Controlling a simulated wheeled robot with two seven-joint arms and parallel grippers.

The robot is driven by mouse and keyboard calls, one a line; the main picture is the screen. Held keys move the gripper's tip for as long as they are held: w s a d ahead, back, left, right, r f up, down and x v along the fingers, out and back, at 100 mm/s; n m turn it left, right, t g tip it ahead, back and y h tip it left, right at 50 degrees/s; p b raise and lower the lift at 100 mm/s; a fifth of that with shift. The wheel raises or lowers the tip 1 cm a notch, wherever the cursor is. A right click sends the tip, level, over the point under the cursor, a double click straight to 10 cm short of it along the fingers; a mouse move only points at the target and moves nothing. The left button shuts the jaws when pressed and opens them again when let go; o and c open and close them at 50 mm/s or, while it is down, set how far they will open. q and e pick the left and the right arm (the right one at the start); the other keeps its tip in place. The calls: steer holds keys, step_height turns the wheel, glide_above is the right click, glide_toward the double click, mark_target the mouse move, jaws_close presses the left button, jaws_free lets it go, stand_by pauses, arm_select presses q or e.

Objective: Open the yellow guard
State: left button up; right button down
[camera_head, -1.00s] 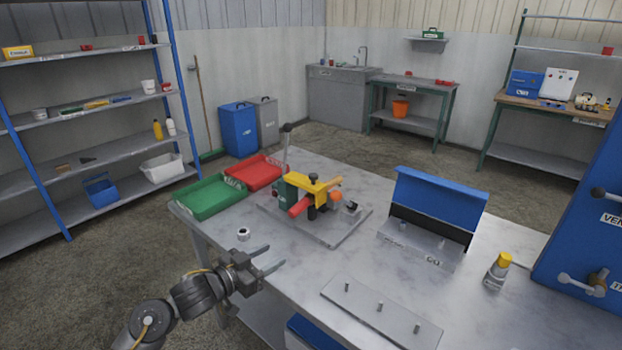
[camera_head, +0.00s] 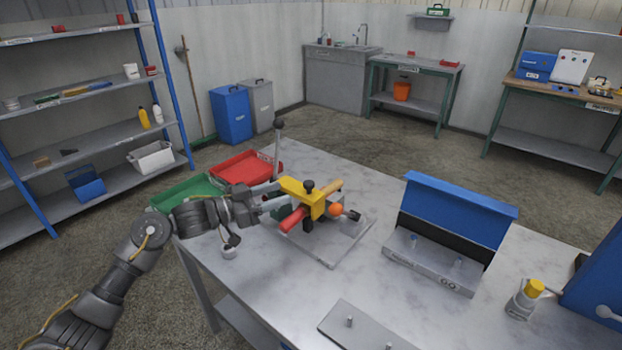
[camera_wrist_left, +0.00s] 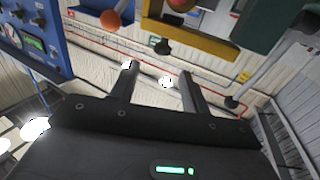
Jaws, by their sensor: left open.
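I cannot tell whether a finger touches the guard. My right gripper is out of view.
A red handle (camera_head: 292,220), an orange ball (camera_head: 336,210) and an upright lever (camera_head: 278,150) surround the guard. Red (camera_head: 243,168) and green (camera_head: 170,194) trays lie behind my left arm. A blue-lidded box (camera_head: 460,208) stands right.

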mark_target(309, 182)
arm_select(q)
steer(key=p+x, duration=0.1)
steer(key=x, duration=0.7)
steer(key=shift+w+d+r, duration=0.1)
steer(key=shift+w, duration=0.2)
steer(key=shift+w+d, duration=0.2)
steer(key=shift+d, duration=0.05)
steer(key=shift+w+d, duration=0.1)
steer(key=shift+d, duration=0.1)
steer(key=shift+p, duration=0.3)
jaws_close()
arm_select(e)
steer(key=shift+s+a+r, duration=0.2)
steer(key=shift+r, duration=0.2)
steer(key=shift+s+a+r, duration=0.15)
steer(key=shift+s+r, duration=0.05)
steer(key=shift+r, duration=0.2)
